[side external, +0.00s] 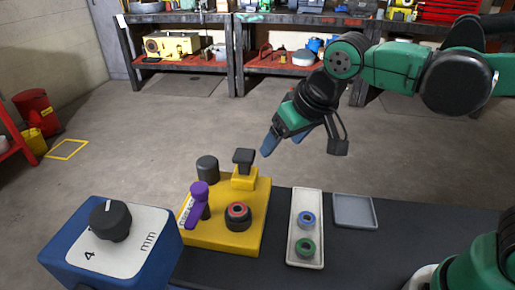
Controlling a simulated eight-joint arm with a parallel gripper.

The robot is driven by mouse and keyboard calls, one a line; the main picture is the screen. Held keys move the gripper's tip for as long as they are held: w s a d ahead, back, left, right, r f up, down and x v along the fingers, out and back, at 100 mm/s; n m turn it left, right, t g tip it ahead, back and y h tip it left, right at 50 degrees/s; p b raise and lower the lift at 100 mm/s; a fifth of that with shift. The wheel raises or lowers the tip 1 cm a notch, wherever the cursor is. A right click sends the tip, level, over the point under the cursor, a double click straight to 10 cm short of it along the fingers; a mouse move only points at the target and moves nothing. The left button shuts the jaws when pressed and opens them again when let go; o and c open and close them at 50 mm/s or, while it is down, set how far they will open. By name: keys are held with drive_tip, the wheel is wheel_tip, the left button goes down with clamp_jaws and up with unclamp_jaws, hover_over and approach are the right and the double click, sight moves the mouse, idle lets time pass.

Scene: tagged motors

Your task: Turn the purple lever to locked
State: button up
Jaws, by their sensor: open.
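The purple lever (198,202) stands on the yellow base (225,236) at its left side, with its knob uppermost and its body leaning slightly. A label strip with small print (184,212) lies beside it on the base; I cannot read it, so the lever's setting is unclear. My gripper (284,143) is open and empty. It hangs in the air above and to the right of the lever, well apart from it, with blue fingertips pointing down and left.
The base also carries a black-topped yellow block (243,170), a dark cylinder (207,168) and a red-ringed dark part (238,214). A blue dial box (110,240) stands left. A pale tray (306,228) with two rings and a grey tray (355,211) lie right.

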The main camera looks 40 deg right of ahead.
drive_tip(key=g, duration=0.1)
hover_over(199, 187)
drive_tip(key=s, duration=0.3)
drive_tip(key=f, duration=0.2)
drive_tip(key=shift+x, duration=2.75)
drive_tip(key=shift+w+d+r, duration=0.1)
drive_tip(key=shift+w, duration=0.1)
clamp_jaws()
